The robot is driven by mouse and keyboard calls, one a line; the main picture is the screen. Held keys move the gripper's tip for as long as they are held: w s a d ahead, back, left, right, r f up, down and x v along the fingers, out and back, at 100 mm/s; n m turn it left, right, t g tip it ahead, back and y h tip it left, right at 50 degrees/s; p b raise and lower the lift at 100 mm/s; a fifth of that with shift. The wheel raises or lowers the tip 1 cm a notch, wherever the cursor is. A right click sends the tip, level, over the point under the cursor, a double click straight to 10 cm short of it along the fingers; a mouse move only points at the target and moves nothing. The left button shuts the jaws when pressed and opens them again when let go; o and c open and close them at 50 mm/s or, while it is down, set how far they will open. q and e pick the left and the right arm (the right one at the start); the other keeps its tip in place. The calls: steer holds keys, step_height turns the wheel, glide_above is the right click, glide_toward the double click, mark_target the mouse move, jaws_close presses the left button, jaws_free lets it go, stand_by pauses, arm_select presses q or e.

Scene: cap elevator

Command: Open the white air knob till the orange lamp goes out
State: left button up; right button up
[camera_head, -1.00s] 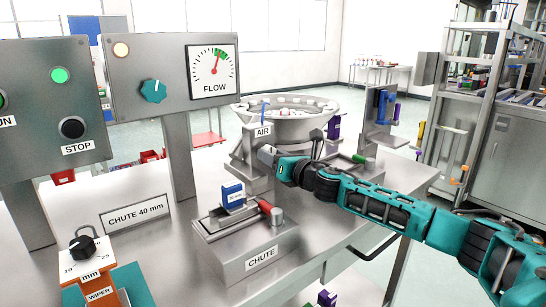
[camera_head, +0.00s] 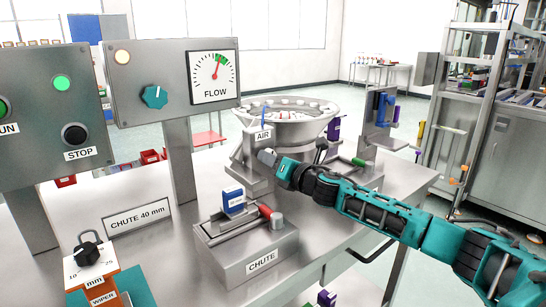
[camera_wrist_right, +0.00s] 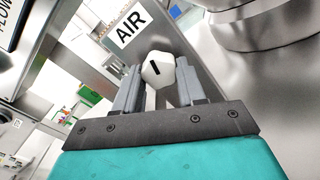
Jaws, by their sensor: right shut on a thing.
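The white air knob (camera_wrist_right: 158,70) shows in the right wrist view, faceted with a black mark, below the AIR label (camera_wrist_right: 127,28). My right gripper (camera_wrist_right: 160,82) is shut on it, one grey finger on each side. In the head view my right gripper (camera_head: 267,157) reaches the AIR post (camera_head: 253,165) from the right; the knob is hidden there. My left gripper is not in view.
A metal bowl (camera_head: 291,125) stands just behind the AIR post. The CHUTE block (camera_head: 262,262) with a blue piece (camera_head: 233,199) lies in front. A teal selector knob (camera_head: 153,97) is on the lamp panel. The WIPER dial (camera_head: 88,250) stands at the front left.

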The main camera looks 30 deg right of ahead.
steer(key=m+p, duration=0.1)
steer(key=m, duration=0.2)
steer(key=shift+m, duration=0.3)
stand_by(0.4)
steer(key=o, duration=1.1)
steer(key=shift+c, duration=0.2)
steer(key=s+b, duration=0.1)
steer(key=s, duration=1.2)
steer(key=shift+d, duration=0.45)
